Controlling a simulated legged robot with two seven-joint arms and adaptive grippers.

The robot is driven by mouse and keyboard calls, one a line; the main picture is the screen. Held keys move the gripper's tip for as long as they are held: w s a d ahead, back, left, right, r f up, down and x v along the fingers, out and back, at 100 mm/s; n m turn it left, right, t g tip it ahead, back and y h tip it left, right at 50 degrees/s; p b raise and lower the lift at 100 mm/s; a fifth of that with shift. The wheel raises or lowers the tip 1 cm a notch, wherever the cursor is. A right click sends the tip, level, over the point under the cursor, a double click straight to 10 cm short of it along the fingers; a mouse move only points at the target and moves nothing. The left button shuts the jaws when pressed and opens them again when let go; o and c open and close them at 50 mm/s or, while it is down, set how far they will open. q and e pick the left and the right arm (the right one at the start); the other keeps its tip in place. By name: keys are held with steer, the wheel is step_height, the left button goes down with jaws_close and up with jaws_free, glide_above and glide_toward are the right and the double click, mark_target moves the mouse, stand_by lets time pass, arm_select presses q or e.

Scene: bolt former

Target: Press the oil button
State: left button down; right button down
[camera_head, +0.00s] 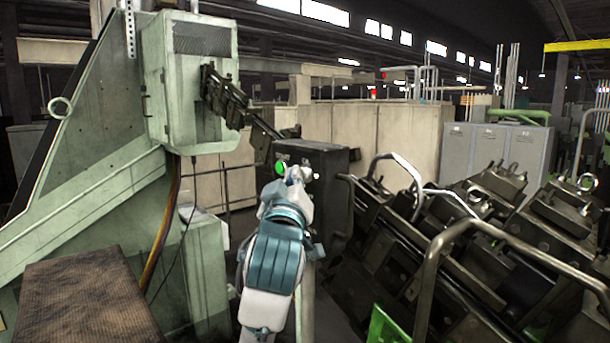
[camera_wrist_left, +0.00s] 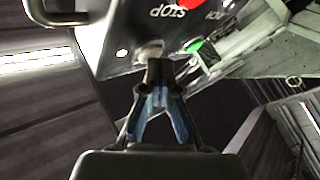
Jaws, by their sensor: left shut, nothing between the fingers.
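A dark control box (camera_head: 325,165) stands in the middle of the head view, with a lit green button (camera_head: 280,168) on its face. In the left wrist view its panel (camera_wrist_left: 110,40) shows a red button (camera_wrist_left: 184,4) by an inverted STOP label, the green button (camera_wrist_left: 193,46) and a pale round button (camera_wrist_left: 149,48). No readable label marks the oil button. My left gripper (camera_head: 302,173) is shut and empty at the panel. In the wrist view its fingertips (camera_wrist_left: 160,66) overlap the lower edge of the pale button; I cannot tell whether they touch it.
A green machine with a cabinet (camera_head: 190,85) stands at left, and a jointed dark arm (camera_head: 235,100) reaches toward the control box. Dark machinery with curved metal rails (camera_head: 470,235) crowds the right. A brown textured surface (camera_head: 80,300) lies at lower left.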

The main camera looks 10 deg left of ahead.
arm_select(q)
steer(key=shift+w+a, duration=0.15)
steer(key=shift+w, duration=0.1)
steer(key=shift+w+d, duration=0.15)
steer(key=shift+d, duration=0.05)
stand_by(0.3)
steer(key=shift+a+f, duration=0.1)
stand_by(0.3)
steer(key=shift+s+a, duration=0.25)
steer(key=shift+s, duration=0.5)
steer(key=shift+b, duration=0.3)
